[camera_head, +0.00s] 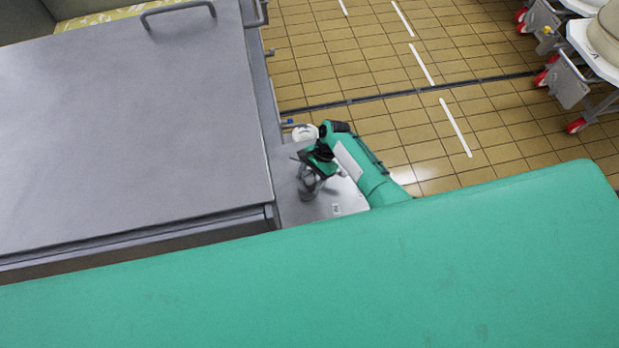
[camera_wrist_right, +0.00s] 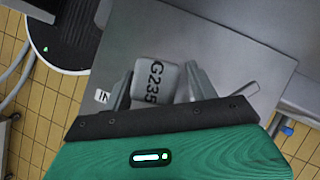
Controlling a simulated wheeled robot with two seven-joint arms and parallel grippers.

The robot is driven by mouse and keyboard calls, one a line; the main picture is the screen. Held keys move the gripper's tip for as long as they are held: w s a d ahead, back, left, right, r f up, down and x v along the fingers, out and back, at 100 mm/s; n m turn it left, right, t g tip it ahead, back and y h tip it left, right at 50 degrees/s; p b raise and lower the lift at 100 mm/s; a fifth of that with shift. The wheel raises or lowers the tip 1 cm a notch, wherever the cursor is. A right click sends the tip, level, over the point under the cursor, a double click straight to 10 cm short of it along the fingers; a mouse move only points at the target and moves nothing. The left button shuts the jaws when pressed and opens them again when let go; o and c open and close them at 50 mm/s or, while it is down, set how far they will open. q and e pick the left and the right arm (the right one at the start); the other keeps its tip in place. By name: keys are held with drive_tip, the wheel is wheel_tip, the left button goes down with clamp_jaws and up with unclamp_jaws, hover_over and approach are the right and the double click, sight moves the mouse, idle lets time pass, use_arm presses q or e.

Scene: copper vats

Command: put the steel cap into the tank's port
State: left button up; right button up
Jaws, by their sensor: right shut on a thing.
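My right gripper (camera_head: 312,190) is over the grey metal side plate (camera_head: 290,208) next to the large grey tank (camera_head: 130,130). In the right wrist view the right gripper (camera_wrist_right: 160,80) is shut on a grey, rounded block marked "G235" (camera_wrist_right: 155,72), which I take to be the steel cap. The plate (camera_wrist_right: 225,50) lies beyond it. A small "IN" label (camera_wrist_right: 102,97) shows on the plate, left of the fingers. I cannot make out the port; the gripper and the cap hide part of the plate. My left gripper is not in view.
A white round thing (camera_head: 305,133) and a small blue part (camera_wrist_right: 287,130) are by the plate's far edge. The tank's lid has a handle (camera_head: 178,12). Tiled floor (camera_head: 390,75) lies open to the right. Wheeled carts (camera_head: 570,85) stand at the far right.

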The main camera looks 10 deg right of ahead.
drive_tip(key=o, duration=1.2)
drive_tip(key=shift+o, duration=0.2)
drive_tip(key=v, duration=1.4)
drive_tip(key=shift+b, duration=0.4)
drive_tip(key=shift+a, duration=0.1)
